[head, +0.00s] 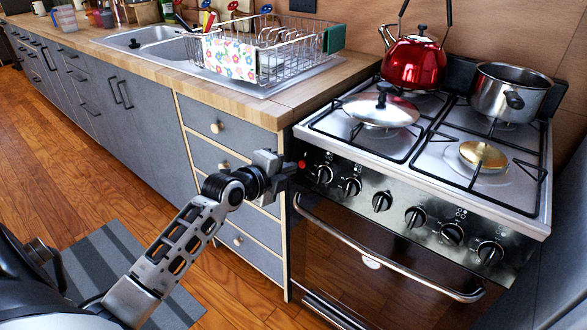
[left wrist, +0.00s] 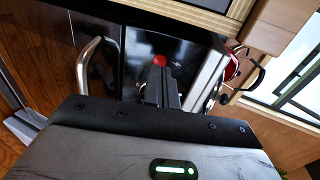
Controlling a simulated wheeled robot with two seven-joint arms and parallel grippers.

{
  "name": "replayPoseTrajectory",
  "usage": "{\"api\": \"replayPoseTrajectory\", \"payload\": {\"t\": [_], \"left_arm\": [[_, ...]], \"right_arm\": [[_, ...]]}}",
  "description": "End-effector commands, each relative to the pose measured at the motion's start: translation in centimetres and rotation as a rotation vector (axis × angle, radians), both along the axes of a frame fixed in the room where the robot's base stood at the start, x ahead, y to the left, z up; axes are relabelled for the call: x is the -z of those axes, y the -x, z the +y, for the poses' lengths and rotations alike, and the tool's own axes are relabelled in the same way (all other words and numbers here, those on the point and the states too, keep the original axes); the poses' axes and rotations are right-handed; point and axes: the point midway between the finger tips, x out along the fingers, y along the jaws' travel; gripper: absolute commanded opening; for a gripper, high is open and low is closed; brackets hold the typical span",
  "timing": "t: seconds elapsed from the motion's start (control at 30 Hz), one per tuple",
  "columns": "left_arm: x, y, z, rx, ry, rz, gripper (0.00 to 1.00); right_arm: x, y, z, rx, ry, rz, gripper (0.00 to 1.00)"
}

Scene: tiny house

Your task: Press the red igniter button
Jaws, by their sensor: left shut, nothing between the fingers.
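The red igniter button (head: 302,164) is a small round red button at the left end of the black stove control panel (head: 420,215). My left gripper (head: 290,168) is shut and empty, with its fingertips just left of the button in the head view. In the left wrist view the red button (left wrist: 159,60) shows just beyond the tips of the shut fingers (left wrist: 158,78). I cannot tell whether the fingertips touch it. My right gripper is not in view.
Several black knobs (head: 382,201) line the panel right of the button. The oven handle (head: 385,250) runs below. A lidded pan (head: 380,110), a red kettle (head: 413,62) and a steel pot (head: 508,92) stand on the stove. Drawers (head: 215,158) are at left.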

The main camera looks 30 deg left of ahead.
Motion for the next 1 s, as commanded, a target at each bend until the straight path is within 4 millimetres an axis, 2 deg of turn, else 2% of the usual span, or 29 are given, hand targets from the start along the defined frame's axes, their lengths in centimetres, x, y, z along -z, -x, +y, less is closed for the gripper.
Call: {"api": "replayPoseTrajectory", "payload": {"t": [0.1, 0.2, 0.6, 0.77, 1.0], "left_arm": [[0.5, -1.4, -0.1, -0.001, 0.003, -0.001, 0.0], [0.7, -2.0, -0.2, 0.0, 0.001, 0.0, 0.0], [0.8, -2.3, -0.2, 0.0, -0.001, 0.001, 0.0], [1.4, -3.5, -0.2, 0.003, -0.005, 0.001, 0.0], [1.2, -4.0, -0.4, 0.003, -0.001, -0.002, 0.0]], "right_arm": [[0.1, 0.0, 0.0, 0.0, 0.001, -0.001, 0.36], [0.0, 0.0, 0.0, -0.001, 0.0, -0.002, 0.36], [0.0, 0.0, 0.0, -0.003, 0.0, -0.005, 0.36], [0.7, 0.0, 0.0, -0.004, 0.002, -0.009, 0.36], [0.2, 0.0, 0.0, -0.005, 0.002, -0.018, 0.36]]}}
